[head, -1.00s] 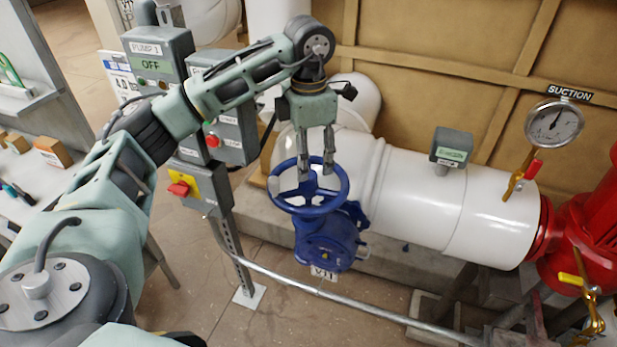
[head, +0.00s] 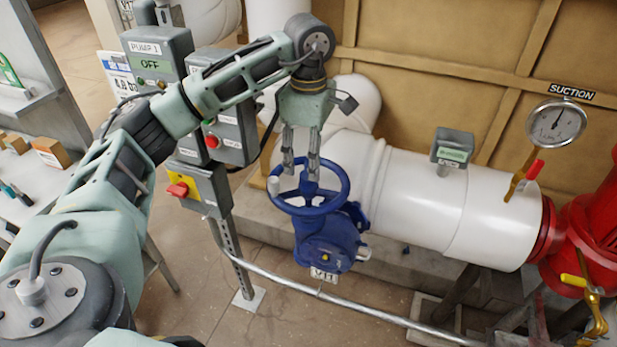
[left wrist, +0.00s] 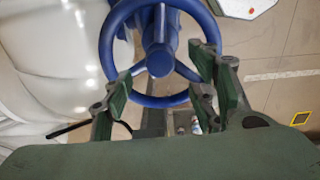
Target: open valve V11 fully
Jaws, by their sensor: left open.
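Valve V11 has a blue handwheel (head: 308,207) on a blue body (head: 326,242), with a small "V11" tag (head: 323,275) below it. The wheel lies roughly face up in front of the white pipe. My left gripper (head: 301,170) points down at the back part of the wheel, its fingers apart and nothing held. In the left wrist view the wheel (left wrist: 158,72) with its hub and spokes lies ahead of the open fingers (left wrist: 165,95), which overlap its near rim. I cannot tell if they touch it. My right gripper is not in view.
A suction gauge (head: 556,124) and red pipework (head: 585,240) are at right.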

